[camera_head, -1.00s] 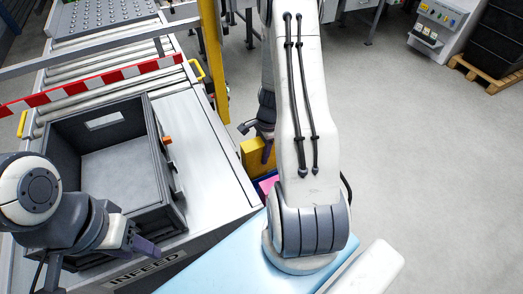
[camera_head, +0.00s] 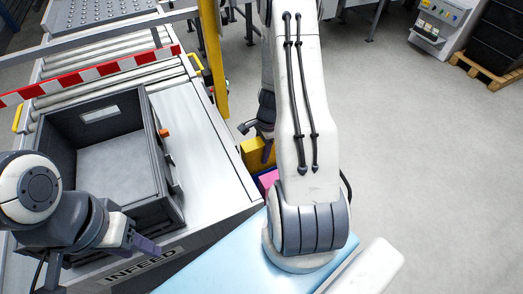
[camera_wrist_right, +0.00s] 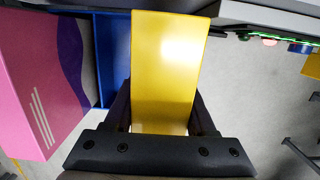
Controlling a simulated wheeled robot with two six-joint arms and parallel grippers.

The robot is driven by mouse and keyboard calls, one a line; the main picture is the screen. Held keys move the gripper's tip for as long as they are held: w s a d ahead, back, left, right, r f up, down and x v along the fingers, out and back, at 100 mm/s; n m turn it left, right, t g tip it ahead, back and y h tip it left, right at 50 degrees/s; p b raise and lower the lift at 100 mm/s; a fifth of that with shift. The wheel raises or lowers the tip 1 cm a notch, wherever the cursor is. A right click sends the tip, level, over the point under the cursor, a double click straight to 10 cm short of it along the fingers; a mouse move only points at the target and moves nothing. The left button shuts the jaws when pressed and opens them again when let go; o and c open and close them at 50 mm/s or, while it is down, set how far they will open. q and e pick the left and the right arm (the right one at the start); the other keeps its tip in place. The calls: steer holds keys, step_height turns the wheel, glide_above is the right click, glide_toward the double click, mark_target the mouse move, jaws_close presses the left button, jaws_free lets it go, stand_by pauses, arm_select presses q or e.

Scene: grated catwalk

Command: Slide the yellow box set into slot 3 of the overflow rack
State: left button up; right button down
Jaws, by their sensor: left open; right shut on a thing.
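The yellow box set (camera_head: 254,152) is in my right gripper (camera_head: 266,148), beside the metal counter in the head view, partly hidden by my right arm. In the right wrist view, the yellow box (camera_wrist_right: 170,65) stands between the two fingers (camera_wrist_right: 163,118), which are shut on it. A blue panel (camera_wrist_right: 112,55), which looks like part of a rack, is just left of it. A pink box (camera_wrist_right: 35,85) is further left; it also shows in the head view (camera_head: 268,178). Slot numbers cannot be read. My left gripper (camera_head: 146,245) is open and empty by the crate's near corner.
An empty grey crate (camera_head: 178,205) sits on the counter marked INFEED (camera_head: 215,150). A red-and-white barrier (camera_head: 90,75) crosses the roller conveyor behind it, with a yellow post (camera_head: 213,60) at its right. Open floor (camera_head: 430,170) lies to the right.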

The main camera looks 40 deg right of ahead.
mark_target(260, 141)
jaws_free()
stand_by(0.3)
steer(key=shift+r, duration=0.1)
step_height(260, 141, up, 8)
steer(key=p, duration=0.8)
stand_by(0.4)
